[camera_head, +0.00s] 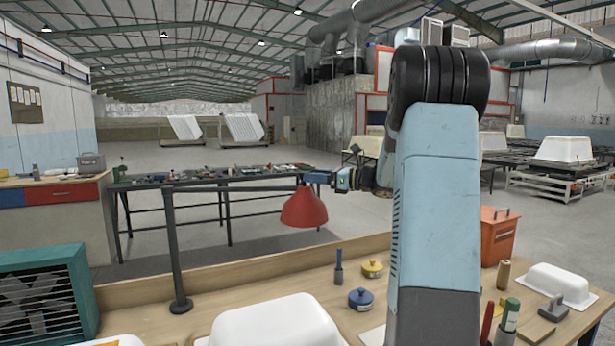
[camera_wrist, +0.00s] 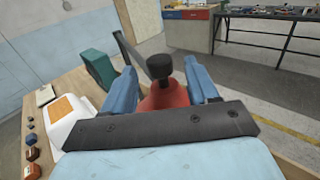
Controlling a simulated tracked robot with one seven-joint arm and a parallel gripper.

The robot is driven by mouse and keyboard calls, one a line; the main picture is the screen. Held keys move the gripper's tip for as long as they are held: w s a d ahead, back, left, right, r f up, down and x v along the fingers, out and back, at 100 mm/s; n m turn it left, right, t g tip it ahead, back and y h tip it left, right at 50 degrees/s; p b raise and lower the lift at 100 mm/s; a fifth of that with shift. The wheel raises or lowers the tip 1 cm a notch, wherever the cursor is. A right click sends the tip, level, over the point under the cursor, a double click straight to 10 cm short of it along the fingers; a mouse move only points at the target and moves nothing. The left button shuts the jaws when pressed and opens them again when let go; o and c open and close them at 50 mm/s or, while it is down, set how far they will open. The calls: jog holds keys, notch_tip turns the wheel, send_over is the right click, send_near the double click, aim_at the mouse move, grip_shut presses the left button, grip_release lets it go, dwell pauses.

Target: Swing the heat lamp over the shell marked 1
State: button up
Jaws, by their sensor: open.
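The heat lamp has a red shade (camera_head: 303,208) hanging from a thin dark bar on an upright post (camera_head: 175,250). In the wrist view the red shade (camera_wrist: 167,97) and a black knob (camera_wrist: 159,66) show between two blue fingers. My gripper (camera_head: 310,177) is open at the shade's top; its fingers stand either side of the knob in the wrist view (camera_wrist: 158,70). Contact cannot be told. A white shell (camera_head: 275,322) lies on the bench, cut by the frame's lower edge. Another white shell (camera_wrist: 72,120) with an orange patch shows in the wrist view. No number is readable.
A teal fan box (camera_head: 45,290) stands at the bench's left. A blue pot (camera_head: 360,299), a yellow pot (camera_head: 372,268), an orange box (camera_head: 497,235) and a small white tub (camera_head: 555,283) stand on the bench. My arm hides the middle right.

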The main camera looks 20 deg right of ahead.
jog(key=shift+x, duration=2.1)
